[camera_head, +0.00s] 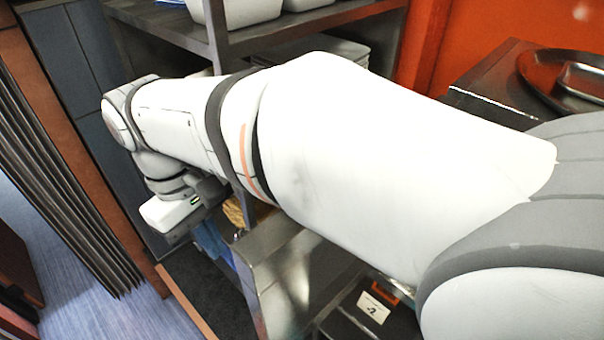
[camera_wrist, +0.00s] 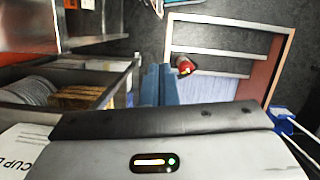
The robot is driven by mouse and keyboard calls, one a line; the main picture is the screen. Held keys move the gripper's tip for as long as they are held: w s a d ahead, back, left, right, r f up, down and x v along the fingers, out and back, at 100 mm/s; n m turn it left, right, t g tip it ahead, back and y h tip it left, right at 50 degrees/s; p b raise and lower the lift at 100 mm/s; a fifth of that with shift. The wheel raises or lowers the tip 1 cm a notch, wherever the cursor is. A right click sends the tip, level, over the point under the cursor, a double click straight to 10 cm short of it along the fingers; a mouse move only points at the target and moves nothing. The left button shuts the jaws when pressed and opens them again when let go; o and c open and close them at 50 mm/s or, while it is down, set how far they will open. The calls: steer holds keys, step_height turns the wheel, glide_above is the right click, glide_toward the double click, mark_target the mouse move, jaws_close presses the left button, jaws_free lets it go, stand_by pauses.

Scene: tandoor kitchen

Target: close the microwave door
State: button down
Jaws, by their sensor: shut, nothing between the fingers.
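I cannot make out the microwave or its door for certain in either view. My gripper (camera_wrist: 159,85) shows in the wrist view as two blue fingers side by side, shut and empty. My arm hides much of that unit. I cannot tell whether the fingers touch anything.
In the wrist view, a shelf at the left holds stacked plates (camera_wrist: 28,91) and a brown item (camera_wrist: 80,96). A pale and brown frame (camera_wrist: 232,22) lies beyond the fingers, with a small red object (camera_wrist: 185,66) near it. A metal tray (camera_head: 568,80) sits at upper right.

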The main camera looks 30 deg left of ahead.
steer(key=shift+s+d+f, duration=0.1)
steer(key=shift+d+f, duration=0.15)
steer(key=shift+d, duration=0.5)
steer(key=shift+d+f, duration=0.25)
steer(key=shift+d, duration=0.5)
steer(key=shift+s+d+f, duration=0.1)
steer(key=shift+d+f, duration=0.15)
steer(key=shift+d, duration=0.5)
